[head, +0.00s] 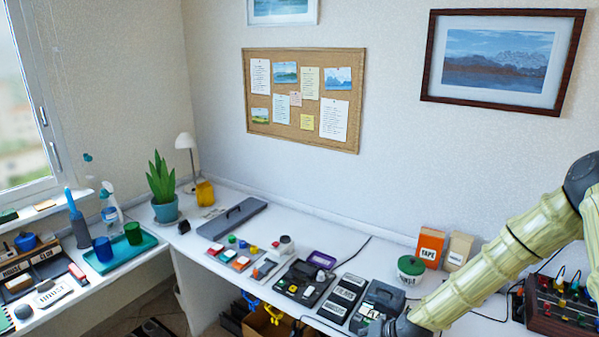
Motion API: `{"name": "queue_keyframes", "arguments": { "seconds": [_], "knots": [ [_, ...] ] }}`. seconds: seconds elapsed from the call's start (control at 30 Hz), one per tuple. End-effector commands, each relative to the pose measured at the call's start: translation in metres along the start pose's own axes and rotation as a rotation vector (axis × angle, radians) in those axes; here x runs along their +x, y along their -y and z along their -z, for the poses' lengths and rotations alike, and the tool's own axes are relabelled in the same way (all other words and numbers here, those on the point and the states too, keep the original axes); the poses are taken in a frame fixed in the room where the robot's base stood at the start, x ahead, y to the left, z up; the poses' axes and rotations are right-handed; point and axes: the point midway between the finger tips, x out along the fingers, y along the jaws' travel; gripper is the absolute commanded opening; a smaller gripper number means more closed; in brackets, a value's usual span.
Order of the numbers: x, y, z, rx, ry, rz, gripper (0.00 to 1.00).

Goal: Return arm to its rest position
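My arm, with pale yellow-green ribbed links and dark joints, comes in from the right edge of the head view. One link slants down and left across the right part of the desk to a dark joint at the bottom edge. My gripper is not in view; whatever lies beyond that joint is cut off by the frame. The arm hides part of the desk behind it.
The long white desk holds a black device (304,283), labelled cases (343,297), a green-lidded pot (411,269), an orange tape box (429,246) and a control box (562,308). A potted plant (162,187) and blue-green tray (122,252) stand left. A cork board (304,97) hangs behind.

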Motion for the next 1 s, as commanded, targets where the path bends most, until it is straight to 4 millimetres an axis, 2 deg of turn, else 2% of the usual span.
{"name": "queue_keyframes", "arguments": {
  "seconds": [0.03, 0.27, 0.4, 0.6, 0.7, 0.8, 1.0],
  "knots": [
    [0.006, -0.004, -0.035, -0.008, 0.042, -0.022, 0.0],
    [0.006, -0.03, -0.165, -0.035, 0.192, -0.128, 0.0],
    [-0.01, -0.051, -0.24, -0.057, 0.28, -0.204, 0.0],
    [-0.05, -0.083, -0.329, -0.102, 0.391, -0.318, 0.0],
    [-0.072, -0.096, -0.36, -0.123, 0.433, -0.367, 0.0],
    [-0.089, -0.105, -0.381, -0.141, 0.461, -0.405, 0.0],
    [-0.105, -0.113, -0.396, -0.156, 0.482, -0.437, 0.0]
  ]
}}
